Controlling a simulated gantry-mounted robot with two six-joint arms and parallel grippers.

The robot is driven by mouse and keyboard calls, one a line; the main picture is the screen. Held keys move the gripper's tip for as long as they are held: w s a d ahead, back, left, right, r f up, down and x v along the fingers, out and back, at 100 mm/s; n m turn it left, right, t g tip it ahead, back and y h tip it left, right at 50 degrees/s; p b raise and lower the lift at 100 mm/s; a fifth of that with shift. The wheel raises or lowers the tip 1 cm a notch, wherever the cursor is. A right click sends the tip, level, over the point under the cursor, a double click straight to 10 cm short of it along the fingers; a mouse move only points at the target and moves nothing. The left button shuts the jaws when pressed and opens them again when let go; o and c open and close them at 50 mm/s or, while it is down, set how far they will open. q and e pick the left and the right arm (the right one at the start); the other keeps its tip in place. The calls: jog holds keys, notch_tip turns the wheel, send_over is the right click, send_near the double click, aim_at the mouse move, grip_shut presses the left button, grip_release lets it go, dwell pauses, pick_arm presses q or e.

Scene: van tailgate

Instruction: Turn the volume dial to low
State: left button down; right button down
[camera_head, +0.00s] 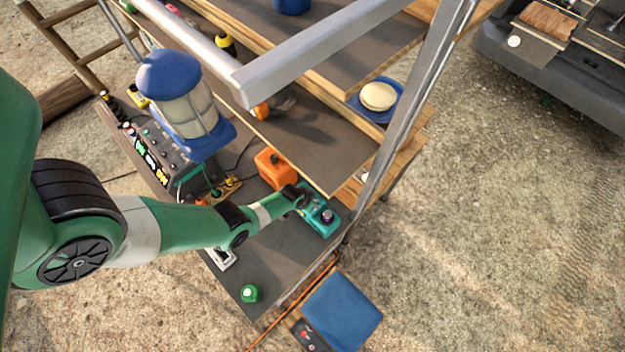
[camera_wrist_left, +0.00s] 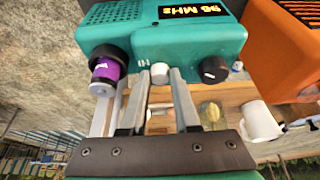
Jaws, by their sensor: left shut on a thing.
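A teal radio (camera_wrist_left: 165,38) with a yellow "98 MHz" display fills the top of the left wrist view. In the head view the radio (camera_head: 318,222) sits on the lower shelf by the metal post. I cannot read which is volume. My left gripper (camera_wrist_left: 159,78) is shut on the white dial. In the head view my left gripper (camera_head: 303,197) reaches the radio's near left end. My right gripper is not in view.
An orange canister (camera_head: 270,168) stands close beside the radio. A blue lantern (camera_head: 185,105) and a control box (camera_head: 150,150) are further left. A green-and-white item (camera_head: 250,293) sits on the bare front shelf. A metal post (camera_head: 395,130) rises just right of the radio.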

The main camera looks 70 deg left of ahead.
pick_arm(q)
jog(key=shift+s+a+f+m+h+b, duration=0.1)
jog(key=shift+m+h+b, duration=0.25)
jog(key=shift+m, duration=0.55)
jog(key=shift+a+m+h+b, duration=0.1)
jog(key=shift+m+h+b, duration=0.2)
jog(key=shift+m, duration=0.6)
jog(key=shift+d, duration=0.1)
jog(key=c, duration=0.6)
grip_release()
jog(key=shift+c, duration=0.2)
jog(key=p+v, duration=0.8)
jog(key=v, duration=0.3)
jog(key=shift+s+r, duration=0.25)
jog(key=shift+s, duration=0.05)
